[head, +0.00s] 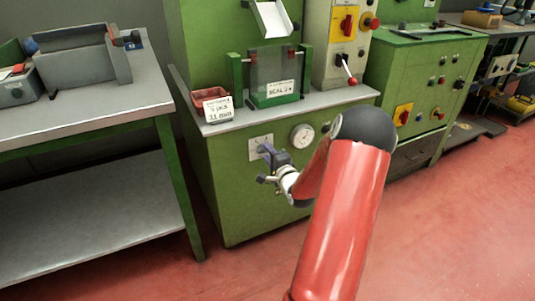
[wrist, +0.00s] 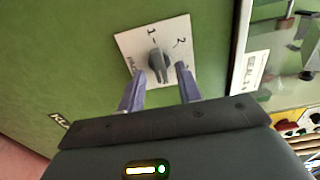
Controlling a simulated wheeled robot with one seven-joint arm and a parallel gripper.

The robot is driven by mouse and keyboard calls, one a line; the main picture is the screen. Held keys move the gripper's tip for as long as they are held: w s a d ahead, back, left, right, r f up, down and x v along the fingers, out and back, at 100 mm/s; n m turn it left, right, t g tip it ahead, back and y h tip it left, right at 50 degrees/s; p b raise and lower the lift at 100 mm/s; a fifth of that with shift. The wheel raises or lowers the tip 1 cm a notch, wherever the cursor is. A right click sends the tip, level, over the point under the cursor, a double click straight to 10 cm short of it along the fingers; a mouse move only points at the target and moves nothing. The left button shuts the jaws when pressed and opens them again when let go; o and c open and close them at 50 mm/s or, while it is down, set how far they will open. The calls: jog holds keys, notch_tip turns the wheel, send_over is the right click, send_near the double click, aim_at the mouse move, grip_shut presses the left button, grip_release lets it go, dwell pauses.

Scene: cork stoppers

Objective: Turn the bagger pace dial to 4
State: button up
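The bagger pace dial is a grey knob (wrist: 159,66) on a white plate (wrist: 125,43) marked with 1 and 2 in the wrist view; the other marks are hidden or unreadable. I cannot tell for sure which number the knob points to. In the head view the plate (head: 256,141) is on the front of the green machine, with its knob hidden by my gripper (head: 267,152). In the wrist view my gripper (wrist: 160,71) is open, with one purple finger on each side of the knob and a visible gap to each. I see no contact.
A round gauge (head: 302,136) is right of the dial on the green front panel (head: 235,190). Above is a ledge with a red bin (head: 205,98), a label card (head: 218,109) and a red-knobbed lever (head: 350,78). A grey table (head: 100,100) stands left. Red floor is open in front.

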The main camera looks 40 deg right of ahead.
jog(key=v, duration=0.6)
jog(key=shift+s, duration=0.35)
jog(key=a+r+n+g, duration=0.4)
jog(key=a+n, duration=0.2)
jog(key=a, duration=0.2)
jog(key=a+r+n+g, duration=0.3)
jog(key=a+r+n, duration=0.25)
jog(key=a, duration=0.25)
jog(key=s+a+r+n+g+y, duration=0.1)
jog(key=s+a+n, duration=0.3)
jog(key=s+a, duration=0.4)
jog(key=s+a+r+n+g+y, duration=0.2)
jog(key=s+a+n, duration=0.3)
jog(key=s+a, duration=0.4)
jog(key=s+g+y, duration=0.1)
jog(key=s, duration=0.2)
jog(key=shift+r+g, duration=0.25)
jog(key=shift+g, duration=0.15)
jog(key=shift+s, duration=0.1)
